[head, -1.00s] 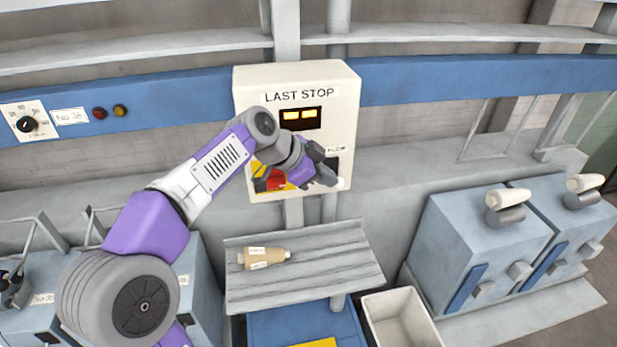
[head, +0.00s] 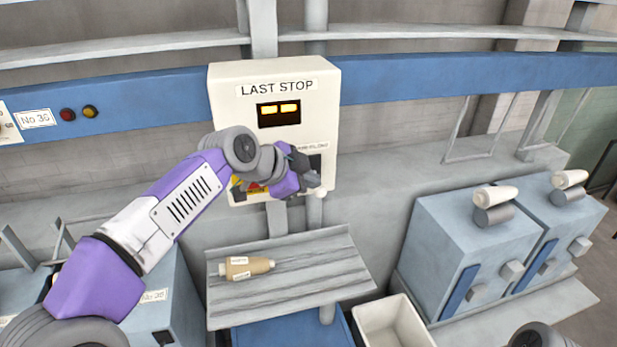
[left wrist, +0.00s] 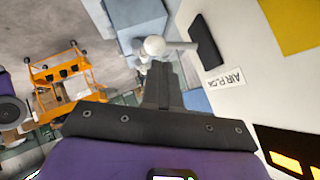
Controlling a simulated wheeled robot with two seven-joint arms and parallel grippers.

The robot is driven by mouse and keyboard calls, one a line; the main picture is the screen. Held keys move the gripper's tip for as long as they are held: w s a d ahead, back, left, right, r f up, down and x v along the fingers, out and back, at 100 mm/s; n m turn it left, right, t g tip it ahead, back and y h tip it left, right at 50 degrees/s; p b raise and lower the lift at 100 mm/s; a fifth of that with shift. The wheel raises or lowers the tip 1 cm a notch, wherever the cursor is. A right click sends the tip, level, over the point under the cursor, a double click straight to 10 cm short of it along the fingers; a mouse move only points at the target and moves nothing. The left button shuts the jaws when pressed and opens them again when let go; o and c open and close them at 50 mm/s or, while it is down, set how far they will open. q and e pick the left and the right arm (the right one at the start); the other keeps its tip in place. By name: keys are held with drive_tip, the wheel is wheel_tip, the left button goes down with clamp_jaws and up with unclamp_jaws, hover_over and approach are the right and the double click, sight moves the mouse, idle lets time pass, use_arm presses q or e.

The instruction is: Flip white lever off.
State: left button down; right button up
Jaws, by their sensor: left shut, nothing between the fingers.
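The white lever shows as a round white knob (head: 317,192) at the lower right of the cream LAST STOP box (head: 222,110). In the left wrist view its knob (left wrist: 154,46) sits on a pale rod by the dark slot (left wrist: 205,40) under the air flow label. My left gripper (head: 312,177) is shut and empty, just above the knob in the head view. In the left wrist view the closed fingertips (left wrist: 158,68) are right at the knob; I cannot tell whether they touch. My arm hides part of the box front.
A grey shelf (head: 320,275) below the box holds a tan spool (head: 247,267). A pale bin (head: 395,325) and blue-grey machines (head: 465,245) stand to the right. An orange cart (left wrist: 62,80) shows in the left wrist view.

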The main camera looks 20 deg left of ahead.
use_arm(q)
drive_tip(key=shift+r, duration=0.2)
use_arm(e)
drive_tip(key=shift+r, duration=0.15)
use_arm(q)
drive_tip(key=s+f+v, duration=0.1)
drive_tip(key=v, duration=1.2)
drive_tip(key=shift+s+d+r+p, duration=0.25)
drive_tip(key=shift+s+r+p, duration=0.05)
drive_tip(key=shift+s+p, duration=0.1)
use_arm(e)
drive_tip(key=shift+s+a+r, duration=0.1)
drive_tip(key=shift+s+r, duration=0.25)
drive_tip(key=shift+s, duration=0.05)
